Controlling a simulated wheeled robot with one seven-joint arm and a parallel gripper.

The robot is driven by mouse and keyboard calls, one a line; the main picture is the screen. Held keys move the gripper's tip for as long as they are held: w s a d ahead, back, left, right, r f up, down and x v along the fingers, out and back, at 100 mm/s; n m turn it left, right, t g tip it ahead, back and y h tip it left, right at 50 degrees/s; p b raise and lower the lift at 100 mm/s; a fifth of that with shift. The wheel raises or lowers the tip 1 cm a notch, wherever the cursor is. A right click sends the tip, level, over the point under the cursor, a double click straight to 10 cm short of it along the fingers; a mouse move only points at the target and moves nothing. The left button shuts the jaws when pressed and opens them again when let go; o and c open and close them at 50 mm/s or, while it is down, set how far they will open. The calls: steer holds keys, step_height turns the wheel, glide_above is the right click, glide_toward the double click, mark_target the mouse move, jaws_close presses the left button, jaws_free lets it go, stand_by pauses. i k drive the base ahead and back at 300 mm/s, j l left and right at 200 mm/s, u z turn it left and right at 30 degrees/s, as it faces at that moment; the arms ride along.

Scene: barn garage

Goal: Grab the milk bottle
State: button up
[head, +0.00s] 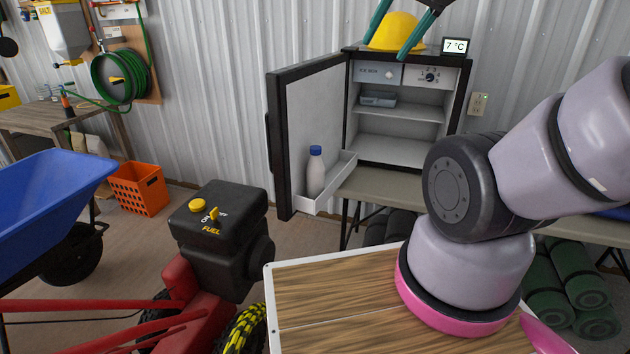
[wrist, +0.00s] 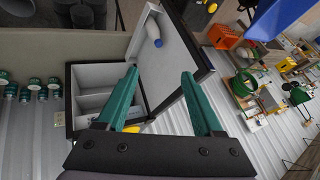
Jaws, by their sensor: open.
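The milk bottle (head: 316,175) is white with a blue cap and stands upright in the door shelf (head: 340,183) of a small open fridge. In the wrist view the bottle (wrist: 153,29) shows beyond the fingertips, near the top, with its cap toward my gripper. My gripper (head: 387,44) is open, with teal fingers, above the fridge in front of a yellow hard hat (head: 398,30). In the wrist view my gripper (wrist: 160,72) has nothing between its fingers. It is apart from the bottle, higher and to the right in the head view.
The fridge door (head: 292,130) is swung open to the left. A temperature display (head: 455,46) sits on the fridge top. A grey tray (head: 378,99) lies inside. The fridge stands on a bench (head: 385,187). A black-and-red machine (head: 215,235) stands at front left.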

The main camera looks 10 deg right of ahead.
mark_target(315, 168)
steer(key=k+l+u, duration=0.15)
steer(key=u, duration=0.2)
steer(key=k+l+u, duration=0.15)
steer(key=u, duration=0.25)
steer(key=l, duration=0.1)
